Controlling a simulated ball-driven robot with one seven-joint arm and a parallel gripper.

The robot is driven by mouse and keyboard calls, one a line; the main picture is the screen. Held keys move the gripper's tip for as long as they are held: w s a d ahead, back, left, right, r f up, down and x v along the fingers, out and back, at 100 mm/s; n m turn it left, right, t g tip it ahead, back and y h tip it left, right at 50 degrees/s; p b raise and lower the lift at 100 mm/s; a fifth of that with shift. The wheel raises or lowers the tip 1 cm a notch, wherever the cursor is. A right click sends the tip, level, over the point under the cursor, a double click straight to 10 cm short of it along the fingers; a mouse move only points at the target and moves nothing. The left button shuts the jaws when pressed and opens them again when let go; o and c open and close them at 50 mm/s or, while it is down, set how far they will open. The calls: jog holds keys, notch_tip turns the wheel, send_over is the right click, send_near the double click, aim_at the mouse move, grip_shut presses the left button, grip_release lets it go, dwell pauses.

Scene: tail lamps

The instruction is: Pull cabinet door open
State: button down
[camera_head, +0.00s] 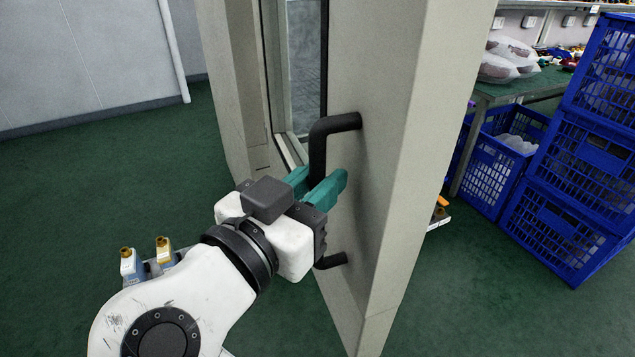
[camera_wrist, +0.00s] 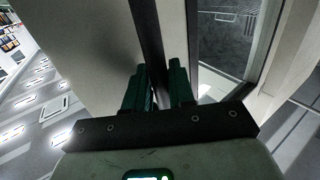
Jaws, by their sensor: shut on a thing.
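The cabinet door (camera_head: 385,130) is a thick beige panel with a black bar handle (camera_head: 319,150) standing upright on its face. The door stands swung out at an angle from the beige cabinet frame (camera_head: 228,80), with a gap showing a glass pane between them. My gripper (camera_head: 322,185) has teal fingers closed around the handle's middle. In the wrist view, my gripper's fingers (camera_wrist: 158,85) sit on either side of the dark handle bar (camera_wrist: 149,40).
Stacked blue crates (camera_head: 570,180) stand at the right beside a workbench (camera_head: 515,88) with bagged goods. Two small bottles (camera_head: 163,250) are at the lower left, near my arm. The green floor (camera_head: 90,190) on the left is clear up to a grey wall.

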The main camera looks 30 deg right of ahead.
jog(key=c, duration=1.1)
grip_release()
jog(key=v, duration=1)
jog(key=shift+s+a+b, duration=0.2)
jog(key=shift+a+b, duration=0.1)
jog(key=shift+b, duration=0.05)
